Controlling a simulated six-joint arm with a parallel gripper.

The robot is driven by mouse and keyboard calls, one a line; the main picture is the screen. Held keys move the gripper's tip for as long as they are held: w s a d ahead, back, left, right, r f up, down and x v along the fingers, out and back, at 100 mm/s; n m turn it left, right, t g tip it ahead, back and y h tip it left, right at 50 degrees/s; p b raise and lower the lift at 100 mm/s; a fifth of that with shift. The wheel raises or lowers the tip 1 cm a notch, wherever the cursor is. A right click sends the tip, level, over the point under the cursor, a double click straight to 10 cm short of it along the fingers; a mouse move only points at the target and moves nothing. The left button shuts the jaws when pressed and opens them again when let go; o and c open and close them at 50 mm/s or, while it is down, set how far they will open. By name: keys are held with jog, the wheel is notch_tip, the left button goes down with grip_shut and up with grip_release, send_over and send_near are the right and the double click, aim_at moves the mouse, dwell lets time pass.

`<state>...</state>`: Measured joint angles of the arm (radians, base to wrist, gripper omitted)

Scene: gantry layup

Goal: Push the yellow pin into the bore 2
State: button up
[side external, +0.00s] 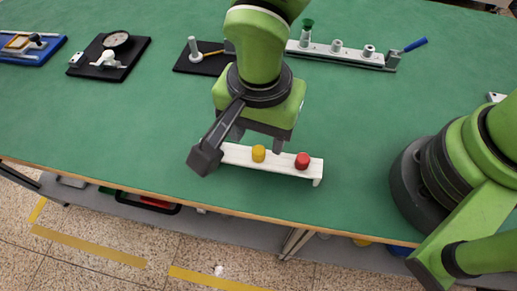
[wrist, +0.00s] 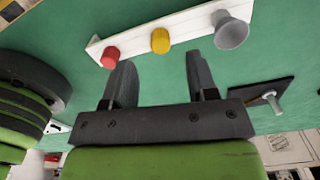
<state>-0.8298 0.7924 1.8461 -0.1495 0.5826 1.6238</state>
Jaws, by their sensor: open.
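The yellow pin (side external: 258,153) stands in a white rail (side external: 232,155). It also shows in the wrist view (wrist: 160,40), between a red pin (wrist: 110,57) and a flared grey piece (wrist: 230,30). No bore numbers can be read, and the bore under the yellow pin is hidden by its head. My gripper (side external: 257,144) is open and empty above the rail, beside the yellow pin. In the wrist view its two fingers (wrist: 161,72) are spread wide, and the yellow pin appears beyond their tips, roughly centred between them. I see no contact with the pin.
Behind are a black plate (side external: 195,66) with an upright grey pin and a long grey fixture (side external: 338,51). The wooden table edge (side external: 200,206) runs in front. Green tabletop left of the rail is clear.

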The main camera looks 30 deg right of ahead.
aim_at(258, 150)
jog(key=shift+f, duration=2)
grip_shut()
notch_tip(258, 150, up, 8)
jog(key=shift+r, duration=0.1)
jog(key=w+d+r+m, duration=0.2)
jog(key=w+d+m, duration=0.5)
jog(key=w+d, duration=0.7)
jog(key=d+m, duration=0.5)
jog(key=d, duration=1.2)
jog(key=shift+w+d+f, duration=0.15)
jog(key=shift+w+d, duration=0.05)
jog(key=shift+w, duration=0.05)
